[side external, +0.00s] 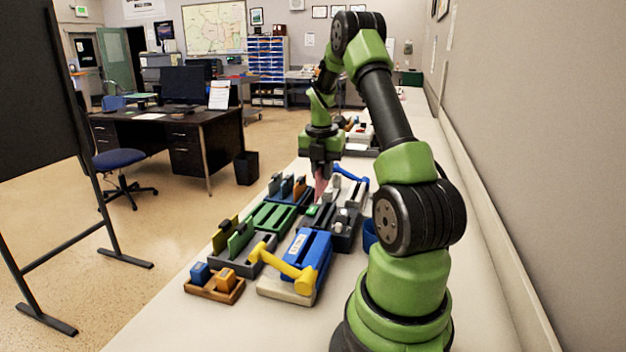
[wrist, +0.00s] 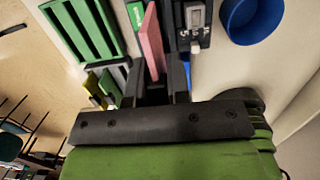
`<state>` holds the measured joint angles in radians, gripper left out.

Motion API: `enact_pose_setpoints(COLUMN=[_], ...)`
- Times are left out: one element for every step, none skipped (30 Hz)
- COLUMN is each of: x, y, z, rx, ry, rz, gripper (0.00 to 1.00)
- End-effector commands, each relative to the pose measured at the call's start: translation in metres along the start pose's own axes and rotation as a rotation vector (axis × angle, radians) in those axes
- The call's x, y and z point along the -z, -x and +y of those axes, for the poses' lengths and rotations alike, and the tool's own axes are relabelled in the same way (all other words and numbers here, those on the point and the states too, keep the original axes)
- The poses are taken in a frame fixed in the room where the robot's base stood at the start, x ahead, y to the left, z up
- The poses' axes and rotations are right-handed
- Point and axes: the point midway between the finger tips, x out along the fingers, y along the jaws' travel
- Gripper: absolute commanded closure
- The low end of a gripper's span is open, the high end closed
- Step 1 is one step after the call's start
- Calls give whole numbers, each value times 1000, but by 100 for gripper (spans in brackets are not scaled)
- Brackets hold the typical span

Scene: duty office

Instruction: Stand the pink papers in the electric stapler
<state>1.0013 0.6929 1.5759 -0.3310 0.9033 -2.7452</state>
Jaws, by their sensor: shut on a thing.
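The pink papers (side external: 320,188) hang upright below my gripper (side external: 322,174) in the side external view. In the wrist view the pink papers (wrist: 152,40) show as a narrow pink edge between the dark fingers of my gripper (wrist: 155,80), which is shut on them. A dark unit with a green label (side external: 313,210) lies under and just in front of the papers; it looks like the electric stapler, but I cannot be sure. In the wrist view its green label (wrist: 136,14) is just left of the papers. I cannot tell whether the papers touch it.
A green slotted rack (side external: 272,217) is left of the dark unit. A blue device with a yellow lever (side external: 290,268) and a wooden tray of small blocks (side external: 214,282) stand nearer the camera. A blue cup (wrist: 252,14) is at the right in the wrist view. The bench's front strip is clear.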

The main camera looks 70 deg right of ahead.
Motion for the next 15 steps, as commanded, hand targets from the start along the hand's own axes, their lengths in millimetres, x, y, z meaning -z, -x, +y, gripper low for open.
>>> enact_pose_setpoints(x=[-6, -9, -10, -11, -12, -12, -12, -12, -11, -11, -10, -10, -10, -9, -9], y=[-2, -3, -4, -5, -6, -7, -8, -10, -13, -15, -17, -21, -23, -26, -29], z=[-2, -2, -3, -3, -3, -3, -3, -3, -3, -3, -3, -3, -3, -3, -3], rx=[-1, -1, -1, -1, -1, -1, -1, -1, -1, 0, 0, 0, 0, 0, 0], ry=[-3, -2, 0, 0, 0, 1, 2, 2, 3, 2, 3, 2, 2, 2, 2], rz=[0, 0, 1, 1, 1, 1, 1, 1, 1, 2, 3, 2, 2, 2, 2], gripper=[100, 100, 100, 100, 100, 100, 100, 100, 100, 100, 100, 100, 100, 100, 100])
